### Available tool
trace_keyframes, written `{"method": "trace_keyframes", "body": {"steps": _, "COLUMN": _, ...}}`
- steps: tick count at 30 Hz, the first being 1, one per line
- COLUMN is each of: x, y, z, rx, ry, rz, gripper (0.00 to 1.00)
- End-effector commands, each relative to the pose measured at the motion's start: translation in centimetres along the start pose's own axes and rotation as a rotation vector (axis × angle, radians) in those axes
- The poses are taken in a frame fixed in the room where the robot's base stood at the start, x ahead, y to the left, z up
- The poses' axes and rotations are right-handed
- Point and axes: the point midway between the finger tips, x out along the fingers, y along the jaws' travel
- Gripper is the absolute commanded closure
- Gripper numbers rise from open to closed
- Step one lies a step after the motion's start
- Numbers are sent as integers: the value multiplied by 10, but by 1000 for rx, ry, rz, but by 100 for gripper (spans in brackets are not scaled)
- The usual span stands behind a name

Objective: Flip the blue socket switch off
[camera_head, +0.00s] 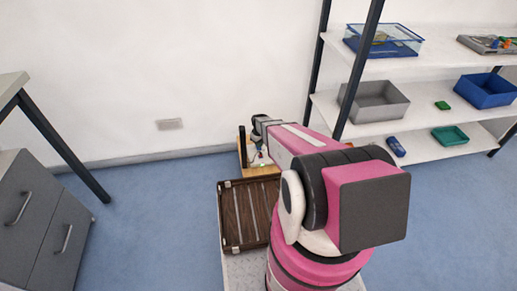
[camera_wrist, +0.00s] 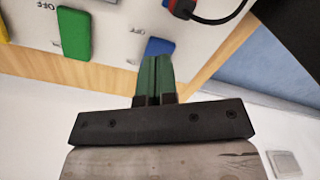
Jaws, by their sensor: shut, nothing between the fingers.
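The blue socket switch (camera_wrist: 159,46) is near the top middle of the wrist view, on a white panel (camera_wrist: 110,30) with a wooden edge. Part of an "OFF" label shows beside it. My gripper (camera_wrist: 155,68) is shut and empty. Its dark green fingertips are right at the lower edge of the blue switch and hide part of it; I cannot tell whether they touch. In the head view, the panel (camera_head: 258,157) is small and mostly hidden behind my pink arm, so the blue switch cannot be made out there.
A green switch (camera_wrist: 75,32) and a yellow one (camera_wrist: 3,31) sit left of the blue one. A red plug (camera_wrist: 183,8) with a black cable is at the upper right. A brown slatted tray (camera_head: 238,215) lies before the panel; shelves (camera_head: 385,65) stand right.

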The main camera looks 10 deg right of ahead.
Motion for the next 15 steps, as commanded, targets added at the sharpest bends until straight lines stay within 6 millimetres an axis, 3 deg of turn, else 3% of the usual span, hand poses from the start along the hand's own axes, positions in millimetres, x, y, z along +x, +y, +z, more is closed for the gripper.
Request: {"method": "trace_keyframes", "body": {"steps": 15, "x": 7, "y": 0, "z": 0, "rx": 0, "ry": 0, "rz": 0, "gripper": 100}}
